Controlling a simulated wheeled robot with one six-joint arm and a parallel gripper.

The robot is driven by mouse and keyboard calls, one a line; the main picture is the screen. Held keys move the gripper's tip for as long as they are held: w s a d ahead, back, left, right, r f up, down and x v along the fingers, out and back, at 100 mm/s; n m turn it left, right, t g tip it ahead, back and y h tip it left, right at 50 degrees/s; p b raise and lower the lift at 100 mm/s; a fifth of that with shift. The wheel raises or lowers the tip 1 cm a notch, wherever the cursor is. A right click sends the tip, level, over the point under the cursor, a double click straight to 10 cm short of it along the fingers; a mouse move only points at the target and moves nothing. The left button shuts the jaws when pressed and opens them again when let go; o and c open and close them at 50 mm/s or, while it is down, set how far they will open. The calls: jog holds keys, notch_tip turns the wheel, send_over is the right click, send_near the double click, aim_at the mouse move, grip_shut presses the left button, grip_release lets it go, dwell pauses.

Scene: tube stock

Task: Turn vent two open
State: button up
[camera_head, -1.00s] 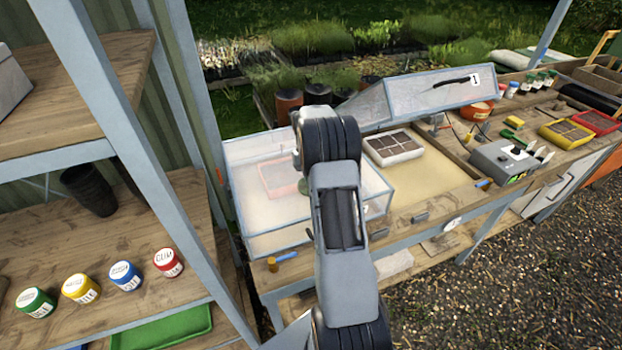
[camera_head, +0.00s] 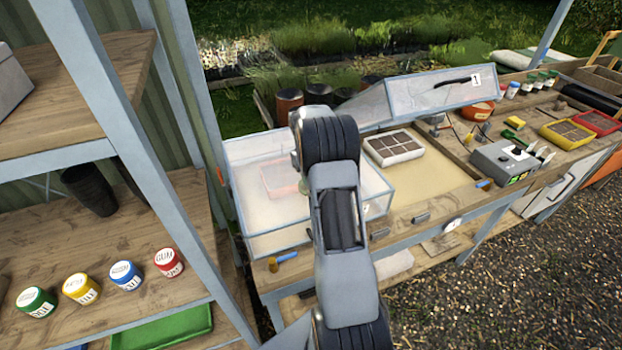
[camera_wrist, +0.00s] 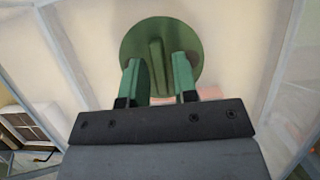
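A round green vent knob (camera_wrist: 190,42) with a straight raised ridge (camera_wrist: 156,68) sits on a pale clear panel in the wrist view. The ridge runs roughly up and down in that picture. My gripper (camera_wrist: 158,75) is open, one green finger on each side of the ridge, with a gap showing on both sides. I cannot tell whether the fingertips touch the disc. No number shows on the knob. In the head view my arm covers the gripper and the knob, over the closed glazed frame (camera_head: 255,150) at the left of the bench.
A raised glazed lid (camera_head: 440,98) marked 1 stands to the right, with a white seed tray (camera_head: 394,147) below it. A grey control box (camera_head: 503,160) is further right. A shelf with several labelled jars stands at the left, close to my arm.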

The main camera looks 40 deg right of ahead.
jog(key=shift+o, duration=0.9)
jog(key=v, duration=1.3)
jog(key=shift+w+r+b, duration=0.15)
jog(key=shift+r+b, duration=0.15)
jog(key=shift+w+d, duration=0.1)
